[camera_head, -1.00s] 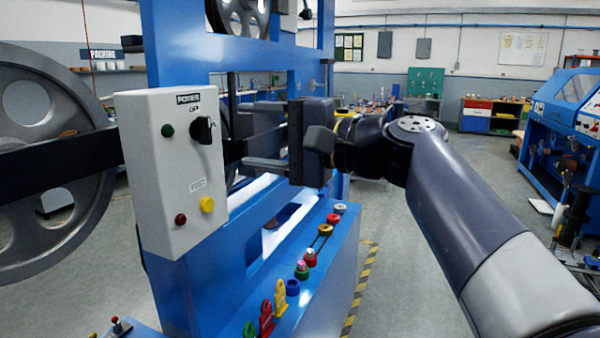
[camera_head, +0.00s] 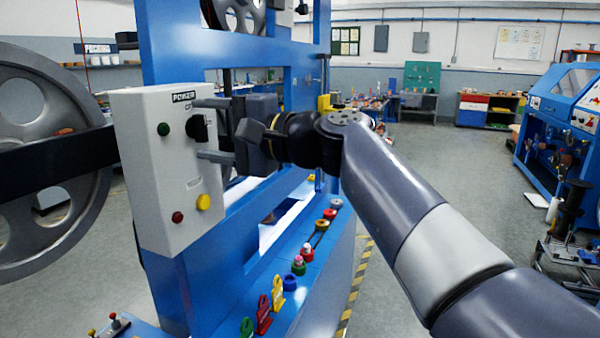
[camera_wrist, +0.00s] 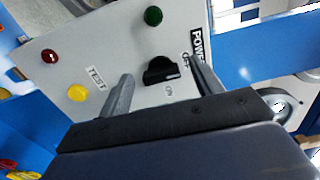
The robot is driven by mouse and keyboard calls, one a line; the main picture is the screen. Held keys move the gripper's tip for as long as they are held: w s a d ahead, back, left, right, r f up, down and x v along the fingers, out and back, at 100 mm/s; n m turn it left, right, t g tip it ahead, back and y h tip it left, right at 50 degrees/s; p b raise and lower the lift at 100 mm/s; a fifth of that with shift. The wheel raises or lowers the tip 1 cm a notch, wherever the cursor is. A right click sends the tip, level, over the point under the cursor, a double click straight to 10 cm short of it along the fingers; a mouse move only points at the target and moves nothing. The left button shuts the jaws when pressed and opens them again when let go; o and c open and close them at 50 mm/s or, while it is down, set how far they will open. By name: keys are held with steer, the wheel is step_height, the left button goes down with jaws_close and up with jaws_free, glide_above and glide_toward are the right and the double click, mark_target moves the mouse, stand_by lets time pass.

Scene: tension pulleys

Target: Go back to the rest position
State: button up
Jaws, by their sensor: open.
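My gripper (camera_head: 205,130) is in front of the right part of the grey power box (camera_head: 150,165) in the head view. Its two fingers are spread apart, with nothing held between them. In the wrist view my gripper (camera_wrist: 160,88) is open, with its fingers on either side of the black rotary knob (camera_wrist: 160,70). I cannot tell whether the fingers touch the box. The knob also shows in the head view (camera_head: 197,128), between the fingers. My arm reaches in from the lower right.
The box carries a green button (camera_head: 163,129), a red button (camera_head: 177,217) and a yellow button (camera_head: 203,202). It is fixed to a blue machine frame (camera_head: 170,45). Coloured padlocks and tags (camera_head: 264,312) line the ledge below. The floor at right (camera_head: 480,170) is mostly clear.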

steer(key=v, duration=1.1)
steer(key=x, duration=1.1)
steer(key=shift+a+r, duration=0.15)
steer(key=shift+r, duration=0.05)
steer(key=shift+d+r+m+p, duration=0.2)
steer(key=shift+m+p, duration=0.6)
steer(key=shift+p, duration=0.45)
steer(key=m+p, duration=0.3)
steer(key=p, duration=0.1)
steer(key=shift+m, duration=0.4)
steer(key=m+p, duration=0.3)
steer(key=p, duration=0.1)
steer(key=shift+p, duration=0.3)
steer(key=m+p, duration=0.4)
steer(key=p, duration=0.1)
steer(key=shift+w, duration=0.1)
steer(key=m+p, duration=0.3)
steer(key=p, duration=0.2)
steer(key=shift+w+m, duration=0.1)
steer(key=shift+m, duration=0.3)
steer(key=shift+f+m+p, duration=0.1)
steer(key=shift+m+p, duration=0.7)
steer(key=shift+p, duration=0.3)
steer(key=shift+f, duration=0.1)
